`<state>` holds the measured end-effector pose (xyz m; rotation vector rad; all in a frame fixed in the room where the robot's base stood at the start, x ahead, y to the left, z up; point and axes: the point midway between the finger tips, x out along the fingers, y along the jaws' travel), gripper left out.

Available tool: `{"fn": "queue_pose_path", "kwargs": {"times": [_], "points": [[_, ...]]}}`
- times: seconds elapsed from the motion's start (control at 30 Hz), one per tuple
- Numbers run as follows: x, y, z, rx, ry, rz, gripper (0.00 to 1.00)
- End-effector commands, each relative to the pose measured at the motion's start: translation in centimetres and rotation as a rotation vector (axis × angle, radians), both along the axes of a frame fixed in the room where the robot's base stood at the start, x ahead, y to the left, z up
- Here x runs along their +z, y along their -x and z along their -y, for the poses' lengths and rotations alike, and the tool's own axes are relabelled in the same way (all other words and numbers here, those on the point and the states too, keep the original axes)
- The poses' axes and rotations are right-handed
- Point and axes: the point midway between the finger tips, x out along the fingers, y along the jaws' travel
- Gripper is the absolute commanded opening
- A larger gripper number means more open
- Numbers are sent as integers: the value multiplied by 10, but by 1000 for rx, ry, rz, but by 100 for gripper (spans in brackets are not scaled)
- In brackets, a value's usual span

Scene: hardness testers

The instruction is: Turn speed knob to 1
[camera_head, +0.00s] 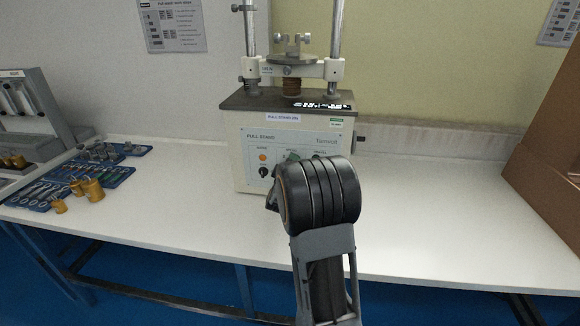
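The pull stand (240,160) is a cream box with a dark top plate, standing on the white bench. Its front panel carries an orange round button or lamp (262,157) and a small black knob (263,171) below it. A green part (293,156) sits right of these, partly covered by my arm. The panel markings are too small to read, so I cannot tell which control is the speed knob or its setting. My dark arm reaches up in front of the panel's lower right. It hides part of the controls, and my gripper's fingers do not show.
Two metal columns, a crossbar and a clamp rise above the stand. Blue trays (62,188) with tools and brass weights (92,190) lie at left beside a grey device (40,110). A brown box (548,165) stands at right. The bench (430,215) between stand and box is clear.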

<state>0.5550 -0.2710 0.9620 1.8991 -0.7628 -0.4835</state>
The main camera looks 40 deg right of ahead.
Motion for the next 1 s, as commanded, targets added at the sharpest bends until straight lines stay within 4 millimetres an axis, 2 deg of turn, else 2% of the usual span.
{"fn": "queue_pose_path", "kwargs": {"times": [0.27,0.7,1.0], "points": [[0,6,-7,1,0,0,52],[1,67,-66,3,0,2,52],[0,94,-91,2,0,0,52]]}}
